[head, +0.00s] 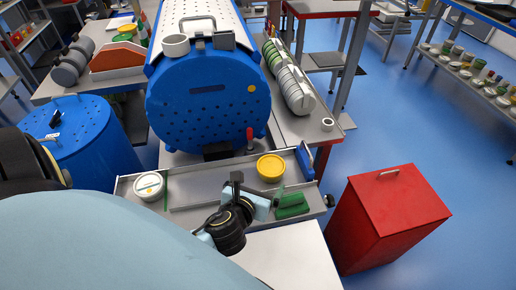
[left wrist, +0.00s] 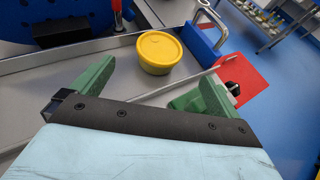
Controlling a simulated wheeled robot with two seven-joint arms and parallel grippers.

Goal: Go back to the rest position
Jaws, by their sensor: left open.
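My left gripper (head: 289,202) is above the right part of a shallow grey metal tray (head: 205,190). In the left wrist view its two green fingers (left wrist: 157,82) stand wide apart with nothing between them. A yellow round tub (head: 270,167) stands in the tray, just beyond the fingers and apart from them; it also shows in the left wrist view (left wrist: 159,52). A white-lidded round tub (head: 149,186) stands at the tray's left end. My left arm hides part of the tray's front. My right gripper is not in view.
A large blue perforated drum (head: 205,105) stands right behind the tray, with a smaller blue drum (head: 75,135) at left. A red bin (head: 388,215) stands on the floor to the right. Blue floor (head: 410,120) is open beyond it.

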